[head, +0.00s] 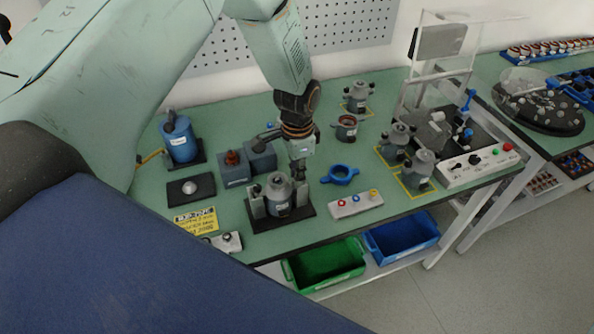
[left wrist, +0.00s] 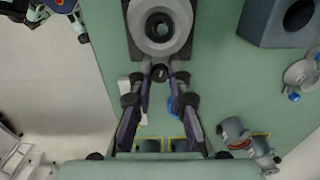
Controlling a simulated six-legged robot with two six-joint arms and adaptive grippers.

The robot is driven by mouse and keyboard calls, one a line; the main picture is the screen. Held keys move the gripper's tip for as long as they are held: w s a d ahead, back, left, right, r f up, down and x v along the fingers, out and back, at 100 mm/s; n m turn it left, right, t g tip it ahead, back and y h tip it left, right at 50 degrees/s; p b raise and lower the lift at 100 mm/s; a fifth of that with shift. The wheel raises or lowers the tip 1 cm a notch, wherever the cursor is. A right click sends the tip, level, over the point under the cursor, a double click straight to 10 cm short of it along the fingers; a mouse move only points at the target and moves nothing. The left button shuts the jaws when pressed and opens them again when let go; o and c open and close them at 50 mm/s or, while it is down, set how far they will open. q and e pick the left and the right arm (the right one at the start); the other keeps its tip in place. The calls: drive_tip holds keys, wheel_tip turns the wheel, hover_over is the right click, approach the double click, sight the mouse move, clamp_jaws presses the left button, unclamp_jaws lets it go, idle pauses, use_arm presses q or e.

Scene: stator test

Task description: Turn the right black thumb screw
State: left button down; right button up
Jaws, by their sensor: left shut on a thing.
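A grey cylindrical stator housing (head: 279,198) stands upright in a fixture on a black base plate (head: 262,225). In the left wrist view the housing's round grey top (left wrist: 143,40) shows at the top middle. My left gripper (head: 299,176) reaches down from above at the right side of the fixture. In the left wrist view its fingers (left wrist: 160,80) close on the black thumb screw (left wrist: 160,71), right beside the housing. In the head view the gripper hides this screw. My right gripper is in neither view.
A button box (head: 355,204) and a blue ring (head: 340,175) lie right of the fixture. Grey blocks (head: 233,172) stand behind it. More grey housings (head: 419,168) stand further right. Green (head: 325,278) and blue (head: 402,250) bins sit below the table's front edge.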

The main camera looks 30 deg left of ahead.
use_arm(q)
drive_tip(key=m, duration=0.4)
drive_tip(key=shift+w, duration=0.1)
drive_tip(key=shift+m, duration=1.9)
drive_tip(key=c, duration=1.3)
unclamp_jaws()
drive_tip(key=shift+d, duration=0.1)
drive_tip(key=shift+o, duration=0.2)
drive_tip(key=shift+r, duration=0.1)
